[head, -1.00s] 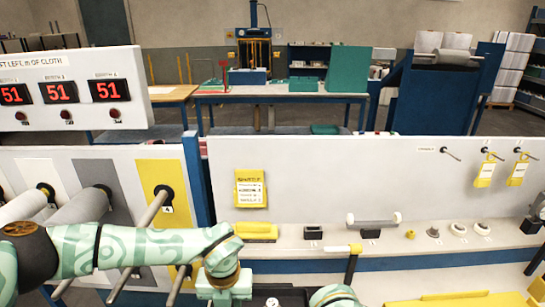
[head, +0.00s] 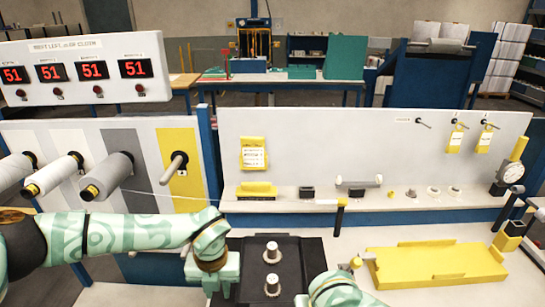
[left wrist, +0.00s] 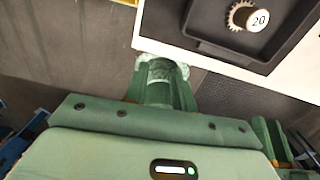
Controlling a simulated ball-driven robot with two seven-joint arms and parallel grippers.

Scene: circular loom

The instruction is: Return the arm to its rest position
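My left arm reaches in from the left in the head view, bent at a wrist joint. Its green gripper (head: 224,272) hangs beside the left edge of the black tray (head: 312,285). The fingertips are hidden, and I see nothing held. In the left wrist view the green gripper body (left wrist: 150,150) fills the bottom, and I cannot make out the finger gap.
Two silver-topped knobs (head: 272,250) stand in the black tray. A yellow tray (head: 428,266) lies to the right. A white panel (head: 340,150) with a tool shelf stands behind. Thread rolls (head: 107,175) stick out at the left; a thread runs from one to the right.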

